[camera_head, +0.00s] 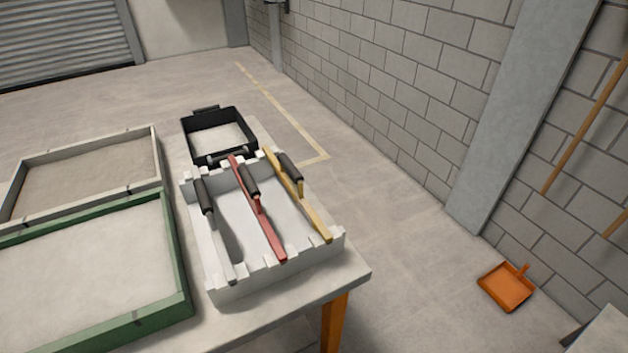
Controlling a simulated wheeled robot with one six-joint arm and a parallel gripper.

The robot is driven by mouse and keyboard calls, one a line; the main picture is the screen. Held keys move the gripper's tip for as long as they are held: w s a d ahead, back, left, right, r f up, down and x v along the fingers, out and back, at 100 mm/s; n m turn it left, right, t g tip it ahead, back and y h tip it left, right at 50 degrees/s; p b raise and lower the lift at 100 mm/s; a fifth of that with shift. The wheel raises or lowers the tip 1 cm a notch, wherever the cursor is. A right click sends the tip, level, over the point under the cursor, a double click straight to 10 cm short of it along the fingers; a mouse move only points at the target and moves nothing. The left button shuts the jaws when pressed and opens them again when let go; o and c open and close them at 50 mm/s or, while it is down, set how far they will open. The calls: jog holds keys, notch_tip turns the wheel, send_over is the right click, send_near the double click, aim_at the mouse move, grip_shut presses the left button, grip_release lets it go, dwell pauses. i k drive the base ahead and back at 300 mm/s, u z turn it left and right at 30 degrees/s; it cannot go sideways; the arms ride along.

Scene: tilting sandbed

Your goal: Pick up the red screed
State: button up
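The red screed (266,222) lies in a light grey rack (287,271) on a table. It is a long red bar with a black handle (249,181) near its far end. It rests across the rack between two other screeds. A grey screed (221,246) with a black handle is to its left. A yellow screed (311,211) with a black handle is to its right. My gripper is not in view.
A black tub (250,137) of sand stands behind the rack. A green-framed sandbed (180,272) and a grey-framed sandbed (157,160) are at left. The table edge (357,275) is close to the rack's right. An orange dustpan (505,288) is at right; the floor between is clear.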

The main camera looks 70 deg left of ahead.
aim_at(280, 256)
jog(key=i, duration=0.55)
jog(key=u, duration=3.25)
jog(key=i, duration=0.5)
